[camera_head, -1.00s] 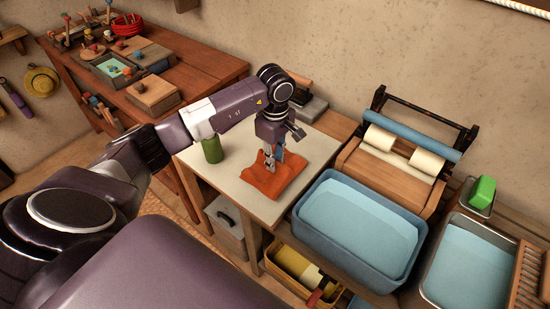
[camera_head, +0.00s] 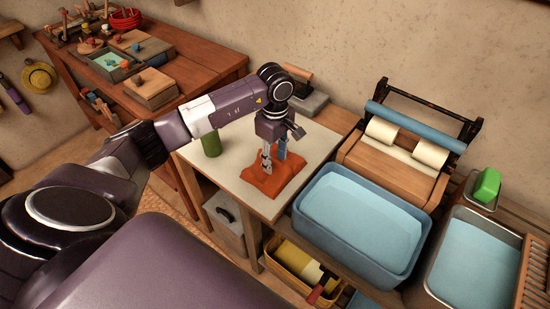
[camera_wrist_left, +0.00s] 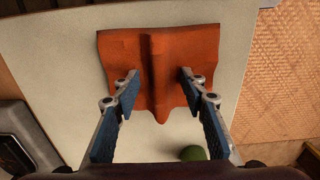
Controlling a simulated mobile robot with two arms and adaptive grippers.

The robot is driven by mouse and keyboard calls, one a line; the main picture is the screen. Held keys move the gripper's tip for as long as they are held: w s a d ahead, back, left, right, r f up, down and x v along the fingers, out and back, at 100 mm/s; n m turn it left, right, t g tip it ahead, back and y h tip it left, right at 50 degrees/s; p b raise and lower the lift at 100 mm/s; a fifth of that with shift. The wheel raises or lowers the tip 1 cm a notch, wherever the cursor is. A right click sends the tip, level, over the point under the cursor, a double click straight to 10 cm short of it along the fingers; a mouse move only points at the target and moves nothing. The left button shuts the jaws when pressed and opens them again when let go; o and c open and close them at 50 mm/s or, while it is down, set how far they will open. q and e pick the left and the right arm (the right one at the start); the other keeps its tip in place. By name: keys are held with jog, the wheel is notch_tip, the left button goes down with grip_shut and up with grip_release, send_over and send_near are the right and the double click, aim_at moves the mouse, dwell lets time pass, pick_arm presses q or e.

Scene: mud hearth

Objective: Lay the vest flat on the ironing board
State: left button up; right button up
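The orange vest (camera_head: 277,182) lies on the pale top of the ironing board (camera_head: 229,177). In the left wrist view the vest (camera_wrist_left: 190,45) is spread roughly square, with a raised ridge down its middle ending in a point towards me. My left gripper (camera_head: 274,159) is right over the vest with its fingers apart. In the left wrist view the gripper (camera_wrist_left: 160,87) has one blue-padded finger on each side of the ridge, with nothing clamped between them. Whether the fingertips touch the cloth I cannot tell. My right gripper is out of view.
A green cylinder (camera_head: 211,144) stands on the board's left part. A dark iron with a wooden handle (camera_head: 308,101) is at the back. A blue basin of water (camera_head: 327,233) is close on the right. A wooden workbench (camera_head: 206,70) stands behind left.

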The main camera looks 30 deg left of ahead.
pick_arm(q)
jog(key=shift+r, duration=0.5)
notch_tip(320, 180, up, 11)
